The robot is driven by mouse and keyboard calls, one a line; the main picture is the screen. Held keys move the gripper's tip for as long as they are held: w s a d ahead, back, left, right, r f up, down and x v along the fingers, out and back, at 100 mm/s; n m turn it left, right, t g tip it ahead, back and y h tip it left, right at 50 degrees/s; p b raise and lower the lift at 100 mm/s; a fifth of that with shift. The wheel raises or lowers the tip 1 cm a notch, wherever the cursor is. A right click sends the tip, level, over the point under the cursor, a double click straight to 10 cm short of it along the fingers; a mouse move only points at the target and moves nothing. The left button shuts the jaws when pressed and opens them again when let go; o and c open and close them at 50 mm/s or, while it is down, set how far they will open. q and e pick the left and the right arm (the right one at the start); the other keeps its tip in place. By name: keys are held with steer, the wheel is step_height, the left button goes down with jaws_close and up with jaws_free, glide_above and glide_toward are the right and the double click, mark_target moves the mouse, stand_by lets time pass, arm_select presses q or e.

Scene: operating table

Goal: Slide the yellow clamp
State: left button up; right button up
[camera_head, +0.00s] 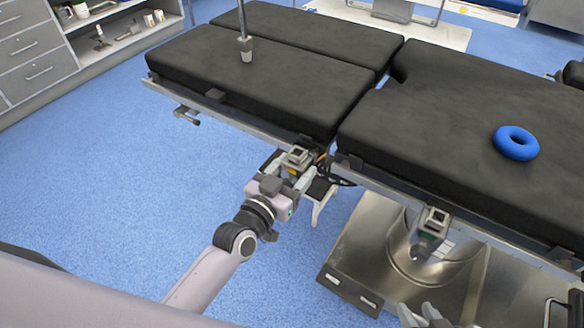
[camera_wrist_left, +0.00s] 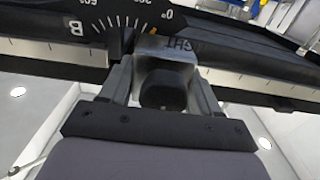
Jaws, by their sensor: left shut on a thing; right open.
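A metal clamp (camera_head: 297,155) sits on the side rail of the operating table near the gap between its black cushions, with a little yellow showing beside it. My left gripper (camera_head: 292,178) is at this clamp. My right gripper (camera_head: 425,318) is open and empty at the bottom edge, partly cut off.
A second metal clamp (camera_head: 434,220) is on the rail to the right, above the table's steel base (camera_head: 352,262). A blue ring (camera_head: 516,143) lies on the right cushion. A pole (camera_head: 245,45) stands over the left cushion. Blue floor left of the table is clear.

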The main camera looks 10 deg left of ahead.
arm_select(q)
steer(key=shift+s+d, duration=0.15)
steer(key=shift+d, duration=0.15)
steer(key=o, duration=1.4)
steer(key=p+v, duration=0.1)
steer(key=v, duration=0.6)
